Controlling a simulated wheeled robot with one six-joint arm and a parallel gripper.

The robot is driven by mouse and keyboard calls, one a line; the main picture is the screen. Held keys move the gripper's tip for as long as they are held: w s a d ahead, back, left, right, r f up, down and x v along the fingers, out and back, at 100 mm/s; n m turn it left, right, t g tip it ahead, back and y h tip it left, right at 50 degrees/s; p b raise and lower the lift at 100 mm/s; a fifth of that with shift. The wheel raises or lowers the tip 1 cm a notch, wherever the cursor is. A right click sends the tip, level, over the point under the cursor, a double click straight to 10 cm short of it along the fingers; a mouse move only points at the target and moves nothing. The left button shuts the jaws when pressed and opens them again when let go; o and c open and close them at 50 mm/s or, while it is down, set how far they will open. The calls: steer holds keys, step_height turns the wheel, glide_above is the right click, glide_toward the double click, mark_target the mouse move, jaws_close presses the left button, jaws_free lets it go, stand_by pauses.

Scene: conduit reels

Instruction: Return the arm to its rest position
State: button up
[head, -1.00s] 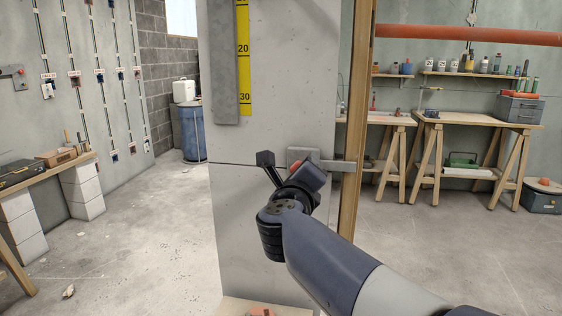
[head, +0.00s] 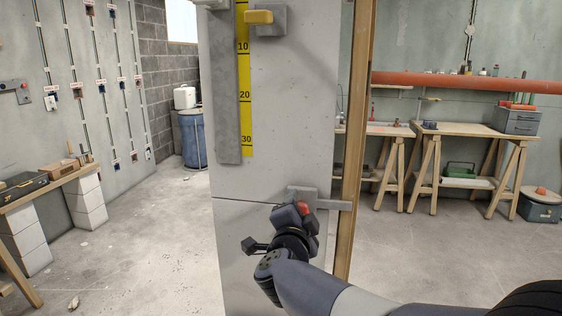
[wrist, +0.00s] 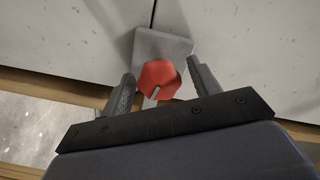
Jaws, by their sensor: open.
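My gripper (wrist: 161,72) is open, with one finger on each side of a red hexagonal knob (wrist: 158,79) in the wrist view. A gap shows between the knob and each finger. The knob sits in front of a square grey plate (wrist: 166,44) on the pale panel. In the head view my gripper (head: 292,214) is at the grey plate (head: 302,192), low on the panel, and the red of the knob (head: 304,208) shows beside it. My arm reaches up to it from the lower right. The fingertips are hard to make out there.
The tall grey panel (head: 285,110) carries a yellow scale (head: 244,120) and a yellow handle (head: 259,17). A wooden post (head: 355,130) stands at its right edge. Floor (head: 145,235) is open at left.

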steer(key=n+p, duration=0.1)
steer(key=n, duration=0.1)
steer(key=n+p, duration=0.3)
steer(key=n, duration=0.1)
steer(key=shift+a+r+n+p, duration=0.1)
steer(key=shift+r+n+p, duration=0.2)
steer(key=shift+n, duration=0.1)
steer(key=shift+f+n+p, duration=0.25)
steer(key=shift+n+p, duration=0.7)
steer(key=shift+n, duration=0.65)
